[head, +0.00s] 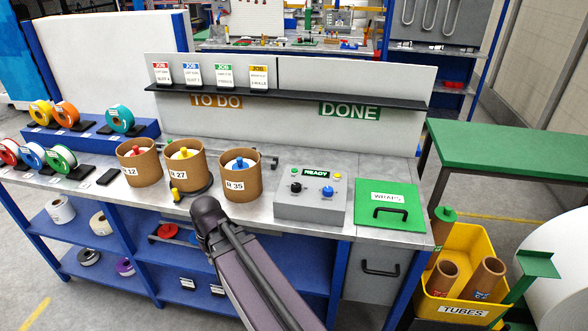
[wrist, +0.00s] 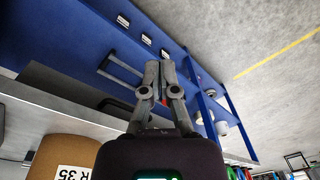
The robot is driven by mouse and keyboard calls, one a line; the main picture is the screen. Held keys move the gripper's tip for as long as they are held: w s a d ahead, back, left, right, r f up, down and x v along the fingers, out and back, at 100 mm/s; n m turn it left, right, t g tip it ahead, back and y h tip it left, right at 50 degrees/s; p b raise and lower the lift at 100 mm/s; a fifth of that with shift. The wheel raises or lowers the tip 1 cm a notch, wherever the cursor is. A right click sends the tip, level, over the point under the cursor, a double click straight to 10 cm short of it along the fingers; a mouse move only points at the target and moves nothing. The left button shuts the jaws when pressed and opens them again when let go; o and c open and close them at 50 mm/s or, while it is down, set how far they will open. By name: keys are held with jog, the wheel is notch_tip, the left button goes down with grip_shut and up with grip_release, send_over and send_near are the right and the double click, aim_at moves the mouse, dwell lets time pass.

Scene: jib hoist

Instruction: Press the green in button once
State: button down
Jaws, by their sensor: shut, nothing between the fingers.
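A grey control box (head: 311,199) stands on the bench in the head view. It has a lit green READY display (head: 316,174), a black knob (head: 296,187), a blue knob (head: 328,191) and small coloured buttons or lamps at its upper corners. One at the upper left (head: 294,171) looks green, but its label is too small to read. My gripper (wrist: 158,70) shows in the wrist view, fingers together and empty, over the bench's front edge and blue lower shelf. It is apart from the control box. In the head view my arm hides the fingers.
Several brown tubs stand left of the box, the nearest marked 35 (head: 241,180). A green WRAPS lid (head: 390,204) with a black handle lies right of it. A yellow TUBES bin (head: 460,300) stands on the floor at right. Coloured spools (head: 62,158) line the left.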

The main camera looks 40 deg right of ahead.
jog(key=w+d+r+m+t+y+p, duration=0.1)
jog(key=w+d+r+t+y+p, duration=0.2)
jog(key=w+d, duration=0.45)
notch_tip(320, 180, up, 13)
jog(key=m+t+h+p, duration=0.1)
jog(key=m+t+p, duration=0.35)
jog(key=p, duration=0.25)
send_over(295, 170)
jog(key=shift+s+r+t, duration=0.1)
jog(key=shift+r+t, duration=0.05)
jog(key=shift+t, duration=0.3)
notch_tip(295, 170, down, 9)
jog(key=b, duration=0.8)
jog(key=shift+b, duration=0.35)
jog(key=shift+f+b, duration=0.35)
jog(key=shift+b, duration=0.05)
